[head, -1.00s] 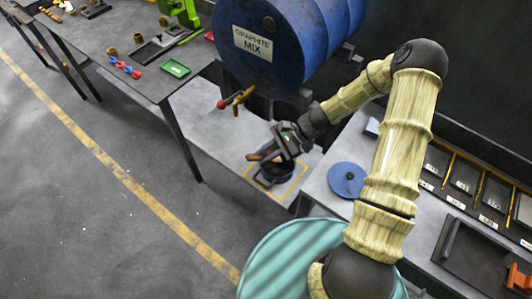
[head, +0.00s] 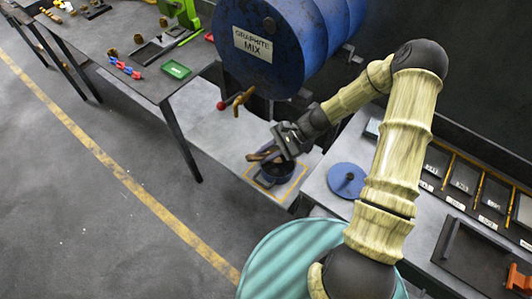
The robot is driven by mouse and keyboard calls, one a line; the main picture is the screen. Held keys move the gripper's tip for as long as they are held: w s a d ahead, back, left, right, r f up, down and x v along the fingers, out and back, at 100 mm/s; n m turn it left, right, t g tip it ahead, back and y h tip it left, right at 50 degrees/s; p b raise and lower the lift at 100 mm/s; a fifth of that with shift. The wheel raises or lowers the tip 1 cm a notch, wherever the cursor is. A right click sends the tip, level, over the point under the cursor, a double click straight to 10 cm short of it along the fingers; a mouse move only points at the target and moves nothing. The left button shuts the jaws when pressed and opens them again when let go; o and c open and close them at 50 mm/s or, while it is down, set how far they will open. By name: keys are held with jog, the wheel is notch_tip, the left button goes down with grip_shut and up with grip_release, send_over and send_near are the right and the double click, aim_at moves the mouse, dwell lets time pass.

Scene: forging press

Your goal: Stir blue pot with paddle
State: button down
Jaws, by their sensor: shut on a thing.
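The blue pot (head: 272,177) stands on the low grey bench inside a yellow outlined square, below the barrel's tap. My gripper (head: 281,150) is just above the pot and is shut on the wooden paddle (head: 262,156). Part of the brown paddle shows at the gripper's left, over the pot's rim. The paddle's lower end and the pot's contents are mostly hidden by the gripper and rim.
A blue barrel labelled graphite mix (head: 285,45) with a brass tap (head: 243,97) hangs close above the pot. A round blue lid (head: 347,180) lies on the right bench. A dark tray (head: 475,255) and labelled bins (head: 462,180) are farther right.

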jog(key=shift+r+p, duration=1.35)
jog(key=shift+r, duration=0.6)
